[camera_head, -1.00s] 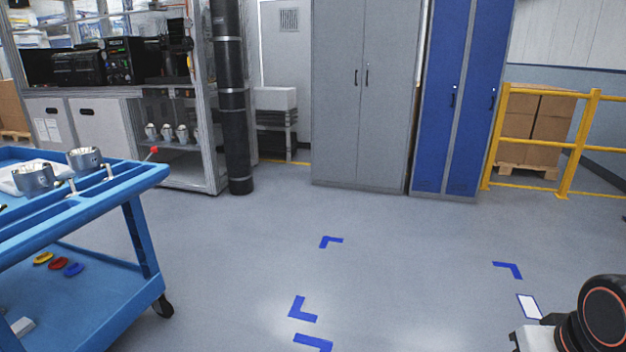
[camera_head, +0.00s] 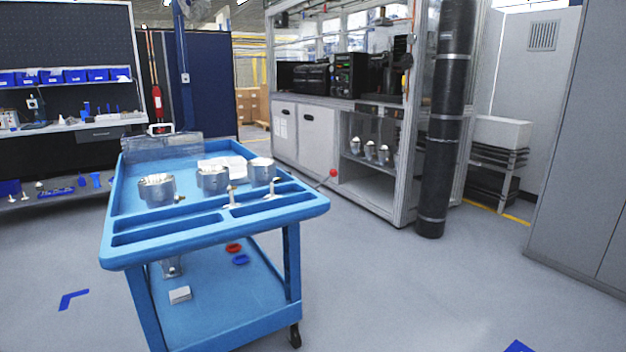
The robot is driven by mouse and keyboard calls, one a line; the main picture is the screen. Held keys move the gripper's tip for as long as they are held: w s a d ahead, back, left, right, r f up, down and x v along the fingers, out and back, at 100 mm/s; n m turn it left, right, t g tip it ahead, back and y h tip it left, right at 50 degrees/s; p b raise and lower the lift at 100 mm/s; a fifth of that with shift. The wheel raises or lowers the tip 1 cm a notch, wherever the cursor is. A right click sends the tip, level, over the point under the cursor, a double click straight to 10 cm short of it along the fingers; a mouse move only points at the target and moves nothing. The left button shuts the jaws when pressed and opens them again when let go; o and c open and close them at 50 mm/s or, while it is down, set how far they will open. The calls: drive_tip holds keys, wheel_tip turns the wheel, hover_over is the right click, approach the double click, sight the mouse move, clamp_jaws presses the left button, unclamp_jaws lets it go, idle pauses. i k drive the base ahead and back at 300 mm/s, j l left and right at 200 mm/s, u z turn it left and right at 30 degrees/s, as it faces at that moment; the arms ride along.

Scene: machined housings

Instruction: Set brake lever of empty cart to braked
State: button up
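A blue cart (camera_head: 215,235) stands left of the middle, with three metal housings (camera_head: 213,179) on its top, so it is not empty. A thin rod with a red knob (camera_head: 333,173) sticks out beyond the cart's right side; it looks like a lever, tilted up and outward. I cannot tell whether its position means braked or released. No other cart shows. My gripper is not in view.
Blue corner marks lie on the floor, one at the lower left (camera_head: 74,299) and one at the bottom (camera_head: 518,346). A workbench (camera_head: 70,127) is at the left and a framed machine (camera_head: 340,110) behind the cart. A grey cabinet (camera_head: 585,150) stands right; floor at front right is clear.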

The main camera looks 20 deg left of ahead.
sight(334, 173)
drive_tip(key=i+l+u, duration=0.5)
drive_tip(key=u, duration=0.15)
drive_tip(key=i+l+u, duration=0.15)
drive_tip(key=l+u, duration=0.15)
drive_tip(key=i+l+u, duration=0.15)
drive_tip(key=l+u, duration=0.15)
drive_tip(key=l, duration=0.25)
